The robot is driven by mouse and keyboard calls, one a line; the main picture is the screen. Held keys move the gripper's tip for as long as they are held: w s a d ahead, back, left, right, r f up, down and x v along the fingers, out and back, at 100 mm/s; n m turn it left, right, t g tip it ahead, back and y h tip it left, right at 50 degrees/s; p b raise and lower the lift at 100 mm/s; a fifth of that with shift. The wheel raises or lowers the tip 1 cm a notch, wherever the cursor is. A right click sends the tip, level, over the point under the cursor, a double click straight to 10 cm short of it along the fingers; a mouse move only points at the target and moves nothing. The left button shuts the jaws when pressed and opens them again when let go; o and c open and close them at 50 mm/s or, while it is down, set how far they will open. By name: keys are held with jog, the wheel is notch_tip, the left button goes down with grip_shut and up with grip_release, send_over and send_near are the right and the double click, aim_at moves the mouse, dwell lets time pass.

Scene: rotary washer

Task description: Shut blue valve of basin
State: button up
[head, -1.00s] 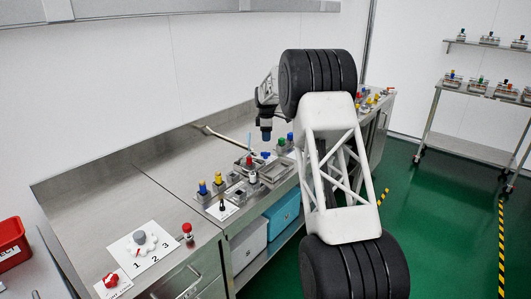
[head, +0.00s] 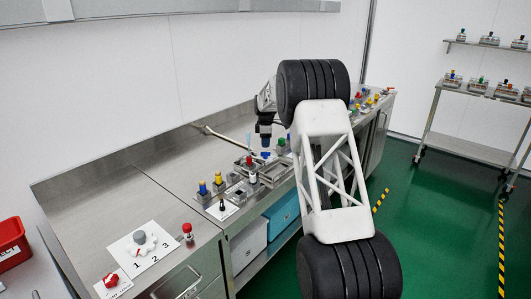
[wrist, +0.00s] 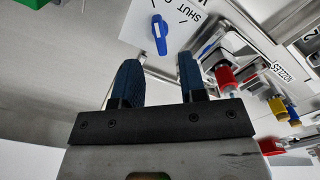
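The blue valve (wrist: 159,36) is a small blue handle on a white plate (wrist: 180,14) lettered "SHUT", in the upper middle of the wrist view. The valve (head: 265,155) also shows as a small blue spot on the bench in the head view, just below my gripper (head: 265,142). In the wrist view my gripper (wrist: 160,75) has its two dark blue fingers wide apart with nothing between them. The valve lies beyond the fingertips, in line with the gap, and appears apart from them. The basin (head: 277,172) is a metal tray beside the valve.
A red-topped fitting (wrist: 225,76) and a "NOZZLES" label (wrist: 284,70) lie right of the fingers in the wrist view. Several coloured fittings line the bench front. The bench surface (head: 150,180) at left is mostly clear.

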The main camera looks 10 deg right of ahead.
aim_at(266, 155)
jog(key=shift+f, duration=2.8)
grip_shut()
